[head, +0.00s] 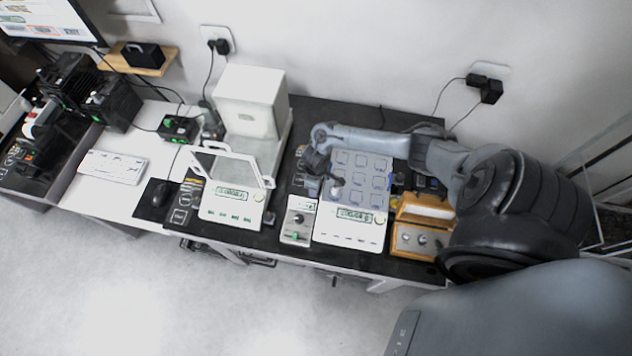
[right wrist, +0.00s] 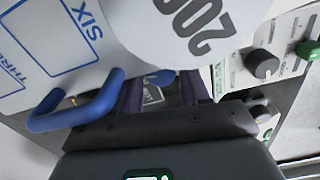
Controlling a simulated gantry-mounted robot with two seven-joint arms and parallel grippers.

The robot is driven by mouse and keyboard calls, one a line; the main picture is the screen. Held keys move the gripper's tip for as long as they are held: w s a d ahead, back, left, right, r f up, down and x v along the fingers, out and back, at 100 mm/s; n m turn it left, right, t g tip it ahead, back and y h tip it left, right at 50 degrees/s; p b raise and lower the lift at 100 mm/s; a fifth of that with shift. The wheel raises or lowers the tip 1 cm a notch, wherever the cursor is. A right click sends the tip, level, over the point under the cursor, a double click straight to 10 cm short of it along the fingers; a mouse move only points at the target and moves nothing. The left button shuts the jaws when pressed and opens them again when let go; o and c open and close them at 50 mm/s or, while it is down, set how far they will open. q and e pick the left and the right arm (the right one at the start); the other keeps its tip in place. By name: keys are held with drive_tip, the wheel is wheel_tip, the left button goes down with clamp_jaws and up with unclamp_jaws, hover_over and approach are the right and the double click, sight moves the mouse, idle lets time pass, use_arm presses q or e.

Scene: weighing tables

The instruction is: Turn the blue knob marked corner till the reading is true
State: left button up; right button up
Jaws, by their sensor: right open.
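The scale (head: 350,228) has a lit display on its front and a pale blue pan (head: 377,162) marked with squares; its squares read SIX and THREE in the right wrist view. A pale weight (head: 337,185) stands on the pan; its white top marked 200 (right wrist: 185,25) also shows in the right wrist view. My right gripper (head: 322,168) is low over the pan's left side, beside the weight, open. A blue bent bar (right wrist: 75,115) and a small blue rounded part (right wrist: 160,76) show near its fingers. I cannot make out a "corner" mark or the reading. My left gripper is out of view.
A small control box (head: 299,220) with black and green knobs stands left of the scale.

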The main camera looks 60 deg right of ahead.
drive_tip(key=c, duration=0.8)
drive_tip(key=shift+o, duration=0.2)
drive_tip(key=shift+n+p, duration=0.35)
drive_tip(key=shift+n, duration=1.15)
drive_tip(key=o, duration=0.7)
drive_tip(key=shift+o, duration=0.3)
